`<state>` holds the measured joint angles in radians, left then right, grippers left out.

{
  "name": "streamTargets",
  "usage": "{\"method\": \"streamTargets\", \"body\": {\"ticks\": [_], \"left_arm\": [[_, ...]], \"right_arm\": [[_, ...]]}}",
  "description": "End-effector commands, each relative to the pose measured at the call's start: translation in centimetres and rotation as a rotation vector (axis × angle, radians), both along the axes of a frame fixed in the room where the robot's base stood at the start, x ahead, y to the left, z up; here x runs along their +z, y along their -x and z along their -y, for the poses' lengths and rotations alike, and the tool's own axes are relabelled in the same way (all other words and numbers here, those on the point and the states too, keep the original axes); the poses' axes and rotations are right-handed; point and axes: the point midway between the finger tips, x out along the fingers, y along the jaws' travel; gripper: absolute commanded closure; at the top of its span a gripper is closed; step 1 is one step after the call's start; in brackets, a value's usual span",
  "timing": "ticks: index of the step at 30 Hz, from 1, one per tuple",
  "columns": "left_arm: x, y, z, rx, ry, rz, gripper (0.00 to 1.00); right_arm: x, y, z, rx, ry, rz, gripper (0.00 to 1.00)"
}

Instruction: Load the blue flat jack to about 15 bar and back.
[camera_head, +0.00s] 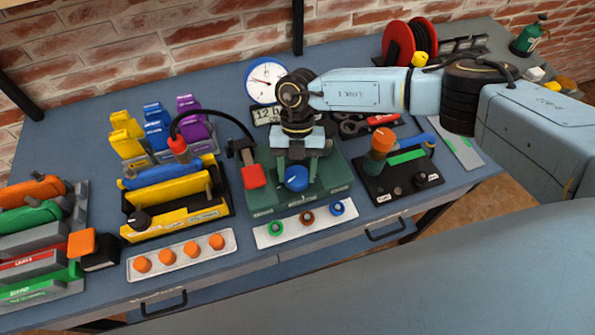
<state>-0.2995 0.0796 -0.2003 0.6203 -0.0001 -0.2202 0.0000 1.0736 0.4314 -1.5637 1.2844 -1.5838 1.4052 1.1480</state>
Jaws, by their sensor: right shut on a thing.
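My right gripper (294,160) points down over the green pump box (318,190) and is shut on the blue knob (296,182) on its top. A red lever handle (254,176) is beside it. A round white gauge (266,80) stands behind; its needle reading is too small to tell. A plate (266,115) below it shows "12" and is partly hidden by my gripper. A black hose (222,114) runs to a red coupling (178,149) by a blue piece (160,174) in a yellow frame (178,219). Another blue piece (155,115) stands behind. My left gripper is not in view.
Several orange knobs (168,255) sit on a front strip, and coloured rings (307,217) on another. Coloured blocks (35,215) fill the left. A red reel (399,45) stands at the back.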

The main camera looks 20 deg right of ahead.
Motion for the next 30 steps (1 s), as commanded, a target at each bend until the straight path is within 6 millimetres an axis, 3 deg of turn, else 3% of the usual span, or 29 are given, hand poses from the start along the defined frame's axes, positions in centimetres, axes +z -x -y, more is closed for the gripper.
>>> {"method": "streamTargets", "body": {"ticks": [30], "left_arm": [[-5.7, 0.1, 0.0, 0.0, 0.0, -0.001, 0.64]], "right_arm": [[-0.1, 0.0, -0.6, 0.937, 0.001, 0.003, 0.71]]}}
